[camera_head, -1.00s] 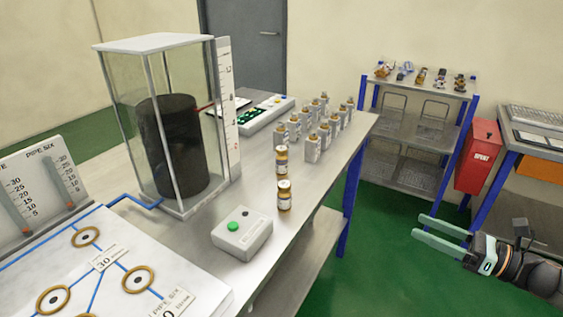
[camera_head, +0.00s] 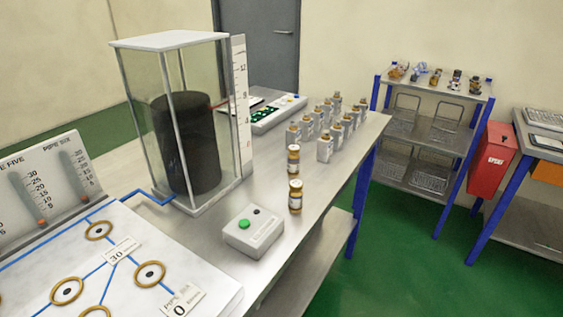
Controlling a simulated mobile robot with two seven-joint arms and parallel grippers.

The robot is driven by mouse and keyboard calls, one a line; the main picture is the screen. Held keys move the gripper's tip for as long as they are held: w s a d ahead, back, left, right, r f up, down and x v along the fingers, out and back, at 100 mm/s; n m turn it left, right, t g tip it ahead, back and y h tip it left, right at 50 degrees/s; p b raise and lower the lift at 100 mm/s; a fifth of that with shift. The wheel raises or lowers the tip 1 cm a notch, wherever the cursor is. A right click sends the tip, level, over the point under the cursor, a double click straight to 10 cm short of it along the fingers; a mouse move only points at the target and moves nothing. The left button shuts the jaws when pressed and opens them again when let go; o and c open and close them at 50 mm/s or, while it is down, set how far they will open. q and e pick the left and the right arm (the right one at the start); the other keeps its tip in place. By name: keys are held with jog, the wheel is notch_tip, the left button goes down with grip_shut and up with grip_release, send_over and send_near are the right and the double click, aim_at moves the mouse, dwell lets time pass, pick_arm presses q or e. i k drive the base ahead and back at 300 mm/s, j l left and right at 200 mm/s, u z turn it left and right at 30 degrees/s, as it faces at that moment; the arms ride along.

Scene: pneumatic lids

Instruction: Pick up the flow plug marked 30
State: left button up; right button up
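Two small brass-and-brown cylinders with white labels, possibly flow plugs, stand upright on the metal bench: a nearer one (camera_head: 295,197) and a farther one (camera_head: 293,161). Several similar brass-topped pieces sit in grey blocks (camera_head: 325,148) farther back. Any number on them is too small to read, so I cannot tell which is marked 30. A white board (camera_head: 60,257) at the lower left has brass rings and blue lines. A card reading 30 (camera_head: 119,250) lies on it. Neither gripper is in view.
A clear tank (camera_head: 136,120) with a black cylinder (camera_head: 187,150) stands on the bench (camera_head: 262,205). A grey box with a green button (camera_head: 253,232) sits near the front edge. A shelf rack (camera_head: 433,90) and a red box (camera_head: 491,160) are at the right.

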aim_at(293, 160)
jog(key=u, duration=0.4)
jog(key=l+u, duration=0.15)
jog(key=u, duration=0.25)
jog(key=l+u, duration=0.1)
jog(key=u, duration=0.3)
jog(key=l+u, duration=0.4)
jog(key=k+l+u, duration=0.15)
jog(key=l+u, duration=0.25)
jog(key=k+l+u, duration=0.15)
jog(key=l, duration=0.25)
jog(key=k+l+u, duration=0.15)
jog(key=k+l, duration=0.15)
jog(key=l, duration=0.1)
